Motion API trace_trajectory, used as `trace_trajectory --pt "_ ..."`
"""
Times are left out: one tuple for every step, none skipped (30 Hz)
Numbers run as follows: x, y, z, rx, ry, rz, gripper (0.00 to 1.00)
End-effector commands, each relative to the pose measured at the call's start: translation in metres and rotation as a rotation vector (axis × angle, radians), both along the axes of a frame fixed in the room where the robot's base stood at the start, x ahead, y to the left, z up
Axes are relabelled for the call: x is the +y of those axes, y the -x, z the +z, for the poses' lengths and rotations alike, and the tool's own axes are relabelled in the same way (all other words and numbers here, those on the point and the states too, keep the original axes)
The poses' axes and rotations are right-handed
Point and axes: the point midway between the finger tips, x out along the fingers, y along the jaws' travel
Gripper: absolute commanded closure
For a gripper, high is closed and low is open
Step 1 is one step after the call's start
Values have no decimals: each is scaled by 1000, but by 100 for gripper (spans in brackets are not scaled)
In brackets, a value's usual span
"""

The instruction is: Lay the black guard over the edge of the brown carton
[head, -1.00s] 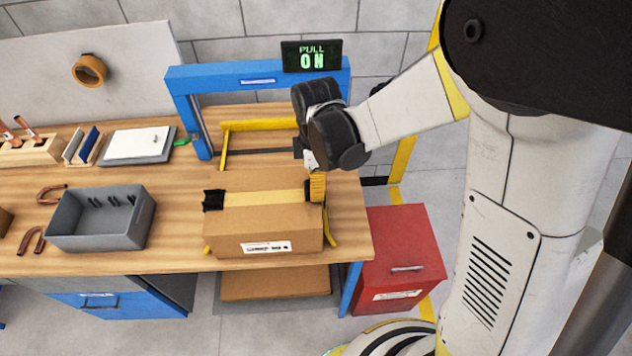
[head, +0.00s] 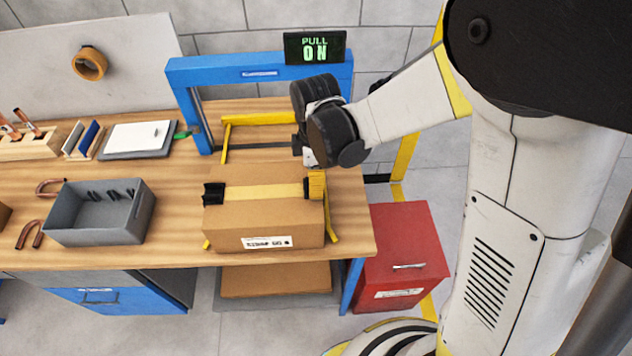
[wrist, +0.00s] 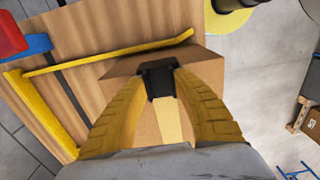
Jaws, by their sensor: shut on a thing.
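The brown carton (head: 262,220) lies on the bench with a yellow tape strip (head: 255,192) along its top. My gripper (head: 316,186) is at the carton's right edge, its yellow fingers pointing down. It is shut on a black guard (head: 307,189), which also shows between the fingertips in the wrist view (wrist: 158,80). This guard is at the right end of the tape, at the carton's edge. The fingers partly hide it, so I cannot tell whether it is fully seated. Another black guard (head: 213,193) sits over the carton's left edge.
A blue frame (head: 250,73) with a lit display (head: 315,48) stands behind the carton. A yellow rail (head: 332,215) runs beside the carton's right side. A grey bin (head: 98,220) stands to the left, and a red cabinet (head: 402,255) is at the lower right.

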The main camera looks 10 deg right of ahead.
Motion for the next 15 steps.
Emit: trace_trajectory --pt "0 0 0 0 0 0 100" --pt "0 0 0 0 0 0 100" --pt "0 0 0 0 0 0 100" --pt "0 0 0 0 0 0 100" --pt "0 0 0 0 0 0 57" --pt "0 0 0 0 0 0 45" --pt "0 0 0 0 0 0 44" --pt "0 0 0 0 0 0 44" --pt "0 0 0 0 0 0 44" --pt "0 0 0 0 0 0 44" --pt "0 0 0 0 0 0 44" --pt "0 0 0 0 0 0 44" --pt "0 0 0 0 0 0 44" --pt "0 0 0 0 0 0 44" --pt "0 0 1 0 0 0 44"
